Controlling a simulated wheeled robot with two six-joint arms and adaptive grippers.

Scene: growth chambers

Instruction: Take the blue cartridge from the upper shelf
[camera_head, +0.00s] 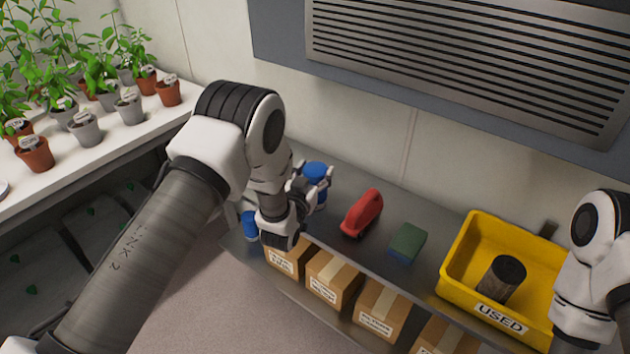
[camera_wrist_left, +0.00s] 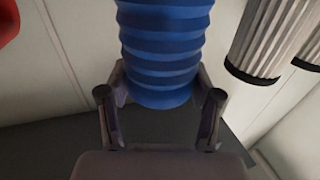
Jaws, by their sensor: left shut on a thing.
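The blue cartridge (camera_head: 315,170) is at the left end of the grey upper shelf (camera_head: 385,240), partly hidden by my left gripper (camera_head: 312,187). In the left wrist view the blue ribbed cartridge (camera_wrist_left: 163,45) stands between the two fingers of my left gripper (camera_wrist_left: 160,105), which is shut on it. I cannot tell whether the cartridge touches the shelf. My right arm shows at the right edge of the head view, but its gripper is out of the picture.
A red object (camera_head: 362,213), a green sponge-like block (camera_head: 408,241) and a yellow "USED" bin (camera_head: 455,262) holding a dark cylinder (camera_head: 502,279) stand to the right. Boxes (camera_head: 332,279) sit below. Another blue item (camera_head: 250,224) shows at left. Pale pleated cylinders (camera_wrist_left: 268,38) show in the wrist view.

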